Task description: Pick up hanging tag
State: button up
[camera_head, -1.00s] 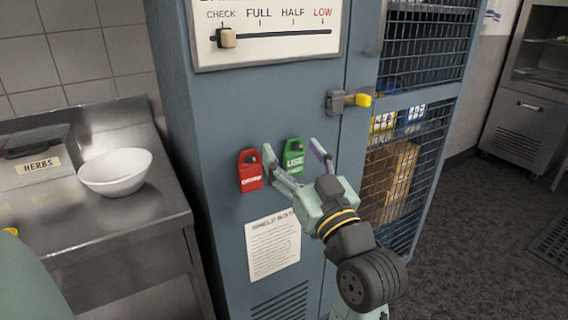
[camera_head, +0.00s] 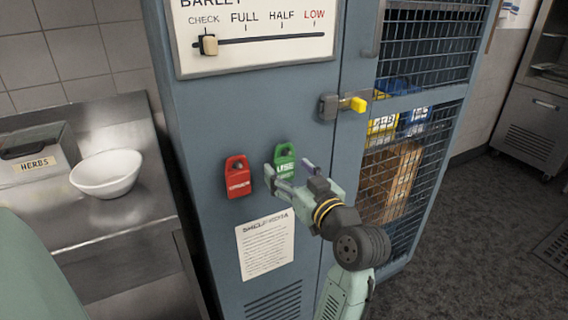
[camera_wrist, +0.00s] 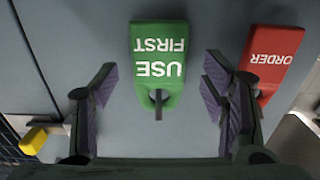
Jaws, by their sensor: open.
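Two tags hang on the blue cabinet front. The green tag (camera_head: 284,158) is marked USE FIRST, and in the wrist view (camera_wrist: 157,62) it appears upside down, hanging on a small peg. The red tag (camera_head: 238,177) hangs to its left in the head view; in the wrist view the red ORDER tag (camera_wrist: 271,58) is at right. My gripper (camera_head: 289,173) is open in front of the green tag. In the wrist view its two fingers (camera_wrist: 158,98) stand apart on either side of the green tag's peg end, with nothing between the pads that I see gripped.
A slider panel (camera_head: 258,62) is above the tags. A yellow-tipped latch (camera_head: 342,105) sticks out to the right, beside a mesh door (camera_head: 440,130). A paper notice (camera_head: 265,246) is below. A steel counter (camera_head: 85,235) with a white bowl (camera_head: 106,174) stands left.

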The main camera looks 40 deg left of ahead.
jog(key=shift+x, duration=0.8)
jog(key=shift+c, duration=0.3)
jog(key=c, duration=1)
